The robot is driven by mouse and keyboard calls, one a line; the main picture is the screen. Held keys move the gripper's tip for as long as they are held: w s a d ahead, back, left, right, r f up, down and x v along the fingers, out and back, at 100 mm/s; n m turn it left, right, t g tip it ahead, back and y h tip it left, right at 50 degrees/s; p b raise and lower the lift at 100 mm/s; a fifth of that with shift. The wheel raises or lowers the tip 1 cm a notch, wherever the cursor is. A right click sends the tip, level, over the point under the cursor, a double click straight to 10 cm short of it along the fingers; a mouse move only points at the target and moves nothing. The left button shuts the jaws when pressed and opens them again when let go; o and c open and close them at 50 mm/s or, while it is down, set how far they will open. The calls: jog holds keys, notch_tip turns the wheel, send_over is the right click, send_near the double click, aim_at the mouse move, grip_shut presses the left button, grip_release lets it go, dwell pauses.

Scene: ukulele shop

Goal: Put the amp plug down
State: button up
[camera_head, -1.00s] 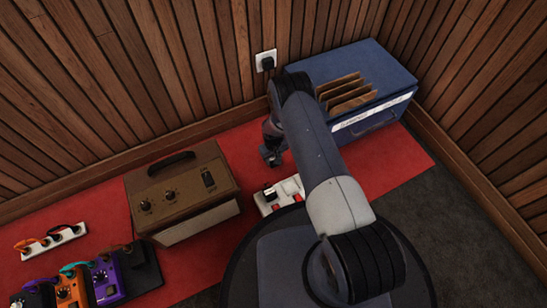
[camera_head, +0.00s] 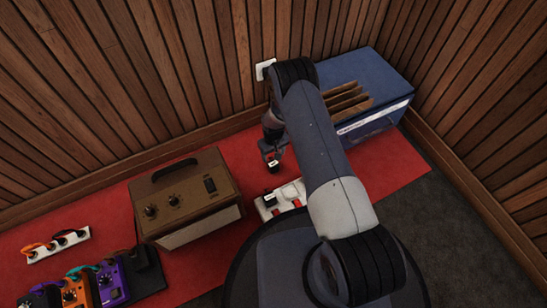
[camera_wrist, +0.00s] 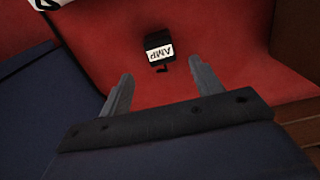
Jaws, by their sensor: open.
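The amp plug (camera_wrist: 158,46) is a small black block with a white "AMP" label, upside down in the wrist view, with a short dark piece at its label end. It appears to lie on the red rug, just beyond my open fingertips, and nothing is gripped. In the head view the amp plug (camera_head: 271,161) shows just below my gripper (camera_head: 271,147), behind the power strip. My gripper (camera_wrist: 160,68) is open and empty in the wrist view, with its two grey fingers apart.
A white power strip (camera_head: 281,203) with red switches lies close in front of the plug. A brown amplifier (camera_head: 186,199) stands to the left, a blue crate (camera_head: 385,85) to the right. A wall outlet (camera_head: 262,70) is partly hidden by my arm. Red rug (camera_head: 385,170) is clear at right.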

aim_at(274, 164)
jog(key=shift+r+p, duration=0.45)
jog(key=shift+r, duration=1.5)
notch_tip(274, 164, down, 13)
jog(key=b, duration=0.5)
jog(key=shift+r, duration=0.1)
jog(key=shift+r+p, duration=0.95)
jog(key=shift+r, duration=1.3)
